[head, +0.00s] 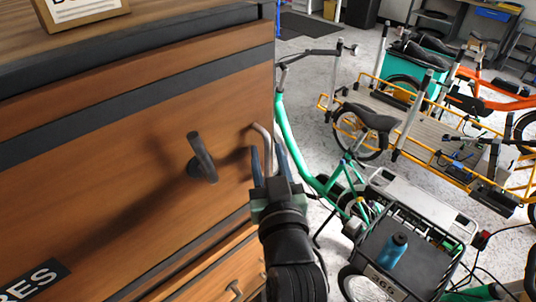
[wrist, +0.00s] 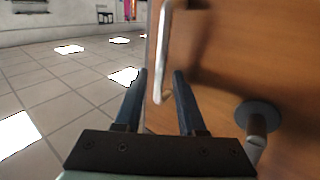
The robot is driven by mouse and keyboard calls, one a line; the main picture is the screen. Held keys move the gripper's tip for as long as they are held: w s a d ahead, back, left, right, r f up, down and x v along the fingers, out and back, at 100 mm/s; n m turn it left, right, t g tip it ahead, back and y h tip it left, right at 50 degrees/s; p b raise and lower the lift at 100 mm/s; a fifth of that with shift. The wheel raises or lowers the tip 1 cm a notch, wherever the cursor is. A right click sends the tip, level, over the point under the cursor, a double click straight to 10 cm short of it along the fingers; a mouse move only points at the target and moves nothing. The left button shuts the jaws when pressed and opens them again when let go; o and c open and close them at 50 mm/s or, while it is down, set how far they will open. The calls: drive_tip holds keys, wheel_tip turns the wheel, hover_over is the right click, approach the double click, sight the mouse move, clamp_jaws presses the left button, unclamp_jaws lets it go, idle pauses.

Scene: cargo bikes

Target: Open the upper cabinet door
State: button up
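The wooden cabinet front (head: 110,175) fills the left of the head view, with dark bands across it. A pale metal bar handle (head: 263,133) is at the panel's right edge; it also shows in the wrist view (wrist: 163,45). A dark grey knob-like fitting (head: 202,158) sticks out of the same panel to its left, and a round-based fitting (wrist: 258,116) shows at right in the wrist view. My gripper (head: 267,147) is open, its two dark blue fingers apart at the bar handle. In the wrist view the bar lies between the fingers; contact cannot be told. The panel looks closed.
A lower drawer (head: 228,275) with a small handle is below the panel. A sign (head: 85,8) stands on the cabinet top. A green cargo bike (head: 300,150) with a grey box and a blue bottle (head: 392,249) is close on the right. Open tiled floor (wrist: 60,95) shows at left in the wrist view.

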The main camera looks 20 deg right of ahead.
clamp_jaws()
idle(1.2)
